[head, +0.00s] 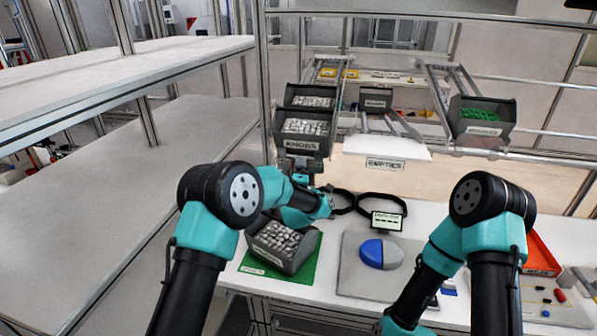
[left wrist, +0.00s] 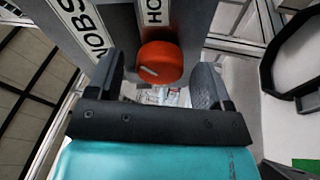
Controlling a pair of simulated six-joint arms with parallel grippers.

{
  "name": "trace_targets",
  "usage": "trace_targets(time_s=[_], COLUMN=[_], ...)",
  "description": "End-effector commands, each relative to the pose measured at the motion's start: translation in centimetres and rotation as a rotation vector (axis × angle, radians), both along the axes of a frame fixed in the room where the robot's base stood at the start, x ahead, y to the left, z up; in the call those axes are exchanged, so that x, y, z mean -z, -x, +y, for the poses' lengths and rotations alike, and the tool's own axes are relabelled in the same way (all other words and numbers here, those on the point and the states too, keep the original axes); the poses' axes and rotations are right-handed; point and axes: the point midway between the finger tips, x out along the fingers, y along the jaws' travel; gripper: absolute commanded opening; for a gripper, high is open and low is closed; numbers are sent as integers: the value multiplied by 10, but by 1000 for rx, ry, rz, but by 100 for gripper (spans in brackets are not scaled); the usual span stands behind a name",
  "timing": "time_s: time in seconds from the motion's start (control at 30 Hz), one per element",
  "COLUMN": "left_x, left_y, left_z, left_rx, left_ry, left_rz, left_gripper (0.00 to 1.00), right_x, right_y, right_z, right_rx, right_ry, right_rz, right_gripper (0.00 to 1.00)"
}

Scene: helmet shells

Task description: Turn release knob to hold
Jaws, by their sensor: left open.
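The release knob (left wrist: 160,62) is a round red knob with a pale pointer line, on a grey housing in the left wrist view. A partly cut-off label (left wrist: 154,12) reading "HO" is just beyond it. The pointer line lies off to the left on the knob's face, not toward that label. My left gripper (left wrist: 157,78) is open, with a finger on either side of the knob and visible gaps. In the head view my left gripper (head: 303,176) is by the knobs rack, and the knob is hidden there. My right gripper is out of view, below the frame.
A grey bin (head: 285,262) of parts sits on a green mat below.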

Motion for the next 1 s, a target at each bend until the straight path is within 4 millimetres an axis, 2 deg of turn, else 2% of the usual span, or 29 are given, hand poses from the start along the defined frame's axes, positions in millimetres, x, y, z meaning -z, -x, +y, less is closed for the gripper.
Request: trace_targets(time_s=[0.37,0.8,1.0], left_x=[2,16,18], left_y=[8,62,73], left_z=[0,0,1], left_rx=[1,1,0], left_ry=[1,0,0], left_rz=[0,1,-1], left_gripper=[74,74,74], right_x=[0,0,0], right_y=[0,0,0], right_z=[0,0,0], right_rx=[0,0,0], right_ry=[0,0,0], right_rz=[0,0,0], right_gripper=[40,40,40])
